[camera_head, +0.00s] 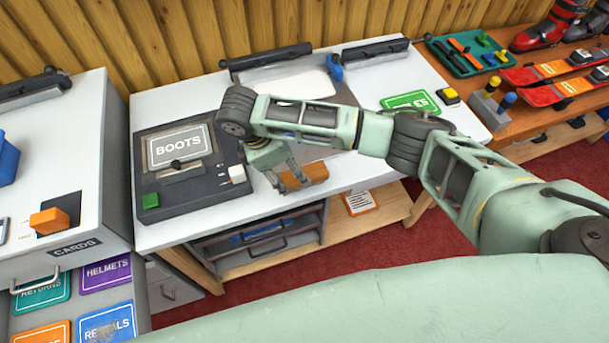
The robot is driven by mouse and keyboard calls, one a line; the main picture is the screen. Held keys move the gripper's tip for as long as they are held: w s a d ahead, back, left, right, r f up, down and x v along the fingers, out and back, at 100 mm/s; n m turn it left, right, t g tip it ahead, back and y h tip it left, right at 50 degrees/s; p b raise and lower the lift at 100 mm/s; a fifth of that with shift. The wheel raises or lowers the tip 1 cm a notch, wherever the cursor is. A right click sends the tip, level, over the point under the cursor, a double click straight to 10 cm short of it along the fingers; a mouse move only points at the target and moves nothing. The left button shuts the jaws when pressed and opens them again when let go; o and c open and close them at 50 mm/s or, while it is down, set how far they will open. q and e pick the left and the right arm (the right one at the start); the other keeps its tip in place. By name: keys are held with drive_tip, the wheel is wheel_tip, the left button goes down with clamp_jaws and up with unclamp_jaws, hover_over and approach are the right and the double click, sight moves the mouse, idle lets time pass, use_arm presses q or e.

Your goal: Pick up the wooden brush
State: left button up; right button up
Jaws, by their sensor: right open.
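A brown block-shaped thing, which looks like the wooden brush (315,172), lies on the white bench top (350,178) near its front edge. My right gripper (292,185) is open at the left end of it, pointing down. The fingers partly cover that end. I cannot tell whether they touch it or whether part of it is between them. My left gripper is not in view.
A dark console with a BOOTS screen (180,146) stands left of the gripper. A green sign (410,102) and a yellow button (449,96) are at the right. A green tool tray (468,55) and skis (560,90) lie on the wooden table beyond.

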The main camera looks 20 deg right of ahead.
drive_tip(key=shift+w+d+r, duration=0.45)
drive_tip(key=shift+w+d, duration=0.05)
drive_tip(key=shift+d, duration=0.1)
drive_tip(key=shift+w+d+h, duration=0.1)
drive_tip(key=shift+d+h, duration=0.2)
drive_tip(key=p+x, duration=0.2)
drive_tip(key=x, duration=0.4)
drive_tip(key=shift+s+d+f, duration=0.15)
drive_tip(key=shift+s+f, duration=0.05)
drive_tip(key=shift+d+f, duration=0.15)
drive_tip(key=shift+f, duration=0.3)
drive_tip(key=shift+f, duration=0.3)
drive_tip(key=shift+c, duration=0.3)
drive_tip(key=c, duration=1.2)
